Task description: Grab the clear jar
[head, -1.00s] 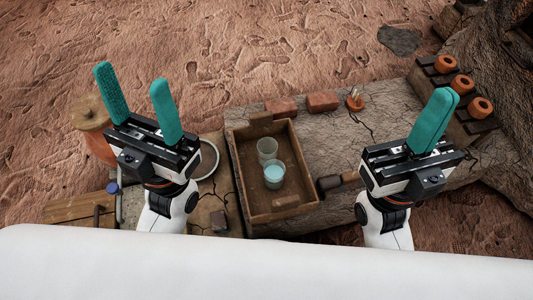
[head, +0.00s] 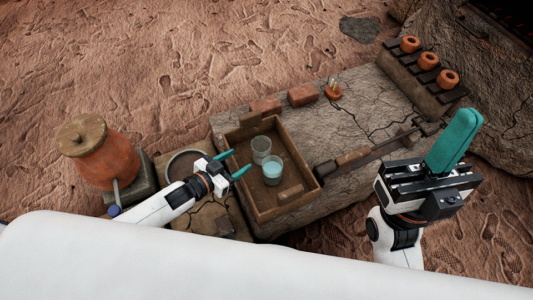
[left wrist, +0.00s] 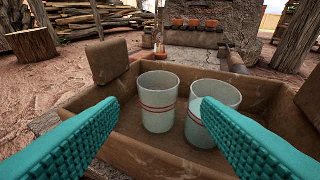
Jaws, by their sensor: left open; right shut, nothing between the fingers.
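A clear jar (head: 261,149) stands upright in a wooden tray (head: 240,190). A second cup (head: 272,170) with a pale blue surface inside stands close beside it, nearer to me. In the left wrist view, two translucent, red-striped cups stand ahead, a left one (left wrist: 158,103) and a right one (left wrist: 212,112). My left gripper (head: 233,163) is open and empty at the tray's left wall, its fingers pointing toward the cups without touching them. The right finger overlaps the right cup in the wrist view. My right gripper (head: 456,142) is shut and empty, far to the right.
The tray's walls surround the cups, with a wood block (head: 290,194) at its near end. A lidded clay pot (head: 105,160) stands left. Bricks (head: 303,95), a small clay lamp (head: 333,91) and several clay pots (head: 428,60) lie beyond. A long-handled tool (head: 352,158) lies right.

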